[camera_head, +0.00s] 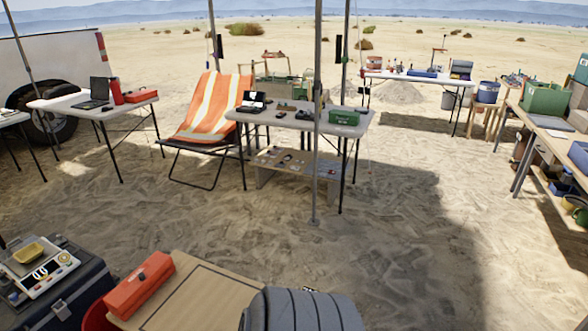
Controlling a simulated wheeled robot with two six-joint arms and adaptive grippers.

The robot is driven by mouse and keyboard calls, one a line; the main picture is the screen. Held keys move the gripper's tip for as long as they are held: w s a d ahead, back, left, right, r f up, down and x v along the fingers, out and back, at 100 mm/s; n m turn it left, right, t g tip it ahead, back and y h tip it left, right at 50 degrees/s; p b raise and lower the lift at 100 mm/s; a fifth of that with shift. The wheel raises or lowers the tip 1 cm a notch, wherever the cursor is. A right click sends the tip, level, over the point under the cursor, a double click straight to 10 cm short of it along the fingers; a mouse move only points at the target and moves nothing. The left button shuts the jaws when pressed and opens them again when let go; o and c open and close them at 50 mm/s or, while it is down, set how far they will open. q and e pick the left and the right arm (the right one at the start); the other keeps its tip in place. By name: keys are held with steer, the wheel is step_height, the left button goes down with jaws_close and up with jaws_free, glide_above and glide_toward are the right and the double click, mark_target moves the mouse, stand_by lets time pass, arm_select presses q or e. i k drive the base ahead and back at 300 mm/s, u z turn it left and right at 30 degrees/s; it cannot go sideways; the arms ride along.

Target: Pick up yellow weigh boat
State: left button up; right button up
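A small yellow weigh boat (28,252) sits on a white digital scale (42,277) at the lower left. The scale rests on top of a dark case (80,290). The boat looks upright, and nothing covers it. Neither of my grippers shows in the head view, so I cannot see where they are relative to the boat.
An orange-red box (140,284) lies beside the dark case on a wooden board (205,300). A grey ribbed roll (302,312) is at the bottom edge. Open sand (400,230) lies beyond. A centre table (290,121), orange chair (212,105) and canopy pole (317,170) stand farther off.

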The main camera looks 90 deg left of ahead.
mark_target(27, 255)
steer(key=i, duration=1.5)
steer(key=u, duration=2.5)
steer(key=i, duration=3.05)
steer(key=u, duration=2.65)
steer(key=i, duration=3.85)
